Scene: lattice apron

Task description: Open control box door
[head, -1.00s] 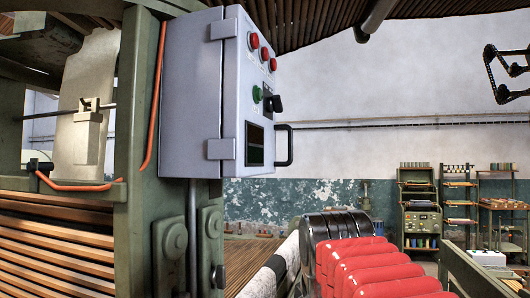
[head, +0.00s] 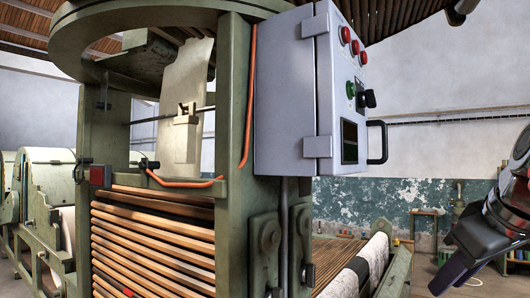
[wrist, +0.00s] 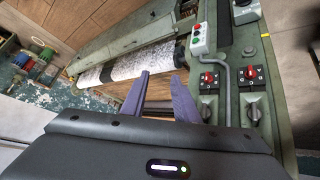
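The control box (head: 285,95) is a pale blue-grey cabinet mounted high on a green post in the head view. Its door (head: 352,110) faces right and looks closed, with hinges along the near left edge. The door carries red lamps, a green button, a black knob, a dark window and a black handle (head: 378,142) on its far right edge. My gripper (wrist: 162,85) shows in the wrist view with two purple fingers apart and nothing between them. In the head view it is at the lower right, well apart from the box and below the handle, partly cut off.
The green machine frame (head: 230,130) with wooden slats (head: 150,240) stands left of and below the box. A pale roller (head: 370,265) lies below. The wrist view shows a small button box (wrist: 202,35) and red switches (wrist: 209,80) on a green rail. Open space lies right of the handle.

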